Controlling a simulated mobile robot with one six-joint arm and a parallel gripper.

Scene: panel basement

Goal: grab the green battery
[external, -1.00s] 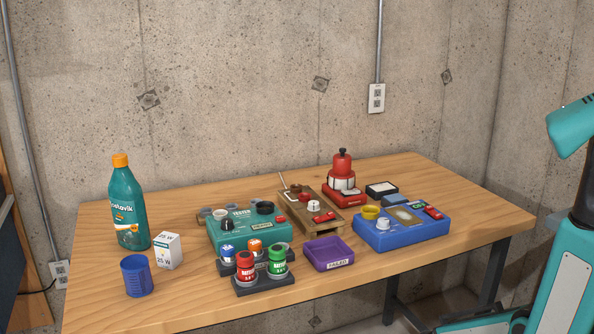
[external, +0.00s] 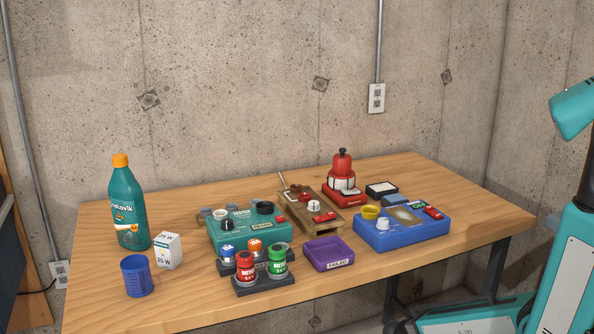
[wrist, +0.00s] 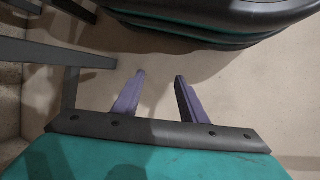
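The green battery (external: 277,262) stands upright in a dark holder (external: 264,284) at the front of the wooden table, beside a red battery (external: 245,267). My gripper (wrist: 160,78) shows in the wrist view with its two purple fingers apart and nothing between them. It points toward the bare floor, and no battery shows in that view. In the external view my arm is at the right edge, well away from the batteries, and the gripper itself is out of that frame.
Behind the holder are smaller blue and orange batteries (external: 255,247) and a teal tester (external: 246,233). A purple tray (external: 328,254) lies to the right of the green battery. A blue cup (external: 136,276), a bulb box (external: 169,251) and a bottle (external: 129,210) stand left. Table legs (wrist: 72,75) show in the wrist view.

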